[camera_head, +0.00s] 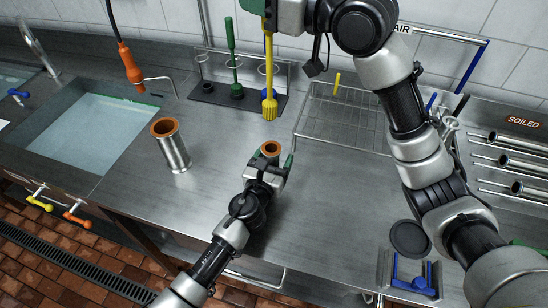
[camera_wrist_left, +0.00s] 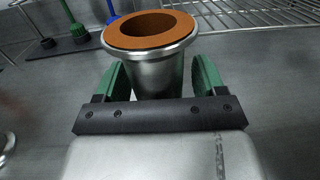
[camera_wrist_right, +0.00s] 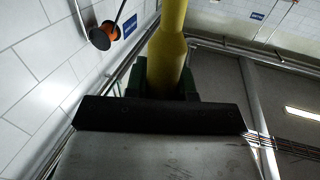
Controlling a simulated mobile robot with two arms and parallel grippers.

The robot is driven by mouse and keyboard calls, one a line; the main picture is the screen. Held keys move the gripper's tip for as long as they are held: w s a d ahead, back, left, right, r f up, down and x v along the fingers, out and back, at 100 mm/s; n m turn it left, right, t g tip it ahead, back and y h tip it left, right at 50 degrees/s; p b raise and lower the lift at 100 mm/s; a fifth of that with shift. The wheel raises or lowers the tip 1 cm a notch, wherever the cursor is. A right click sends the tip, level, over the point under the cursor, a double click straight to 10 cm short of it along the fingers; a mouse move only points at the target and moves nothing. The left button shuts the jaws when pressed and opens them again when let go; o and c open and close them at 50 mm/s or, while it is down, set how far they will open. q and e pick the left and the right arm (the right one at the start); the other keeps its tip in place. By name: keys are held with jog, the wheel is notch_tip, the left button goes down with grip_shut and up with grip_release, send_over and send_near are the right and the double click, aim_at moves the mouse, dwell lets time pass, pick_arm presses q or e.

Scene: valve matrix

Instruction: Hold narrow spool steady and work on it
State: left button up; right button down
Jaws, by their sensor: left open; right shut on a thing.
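The narrow spool (camera_head: 271,149) is a steel tube with an orange-lined flange. It stands upright on the steel counter. My left gripper (camera_head: 268,163) has a green finger on each side of it and is open; in the left wrist view the spool (camera_wrist_left: 152,70) sits between the fingers (camera_wrist_left: 155,90). My right gripper (camera_head: 268,22) is shut on a yellow brush (camera_head: 269,75), whose head points down above the counter, behind the spool in the head view. In the right wrist view the yellow handle (camera_wrist_right: 167,50) is between the fingers. The spool's lower part is partly hidden.
A wider spool (camera_head: 174,152) stands to the left, beside a water-filled sink (camera_head: 95,140). A brush rack (camera_head: 215,97) with a green brush (camera_head: 233,62) and a wire rack (camera_head: 340,115) are behind. An orange nozzle (camera_head: 131,68) hangs at back left. The counter's front middle is clear.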

pick_arm(q)
jog(key=c, duration=1.1)
pick_arm(e)
jog(key=shift+d+f+m+t+h, duration=0.1)
jog(key=shift+f+m+t+h, duration=0.3)
jog(key=shift+f, duration=0.35)
jog(key=shift+f+m+t+h, duration=0.2)
jog(key=shift+f+m+t, duration=0.1)
jog(key=shift+f+t, duration=0.3)
jog(key=shift+f, duration=0.1)
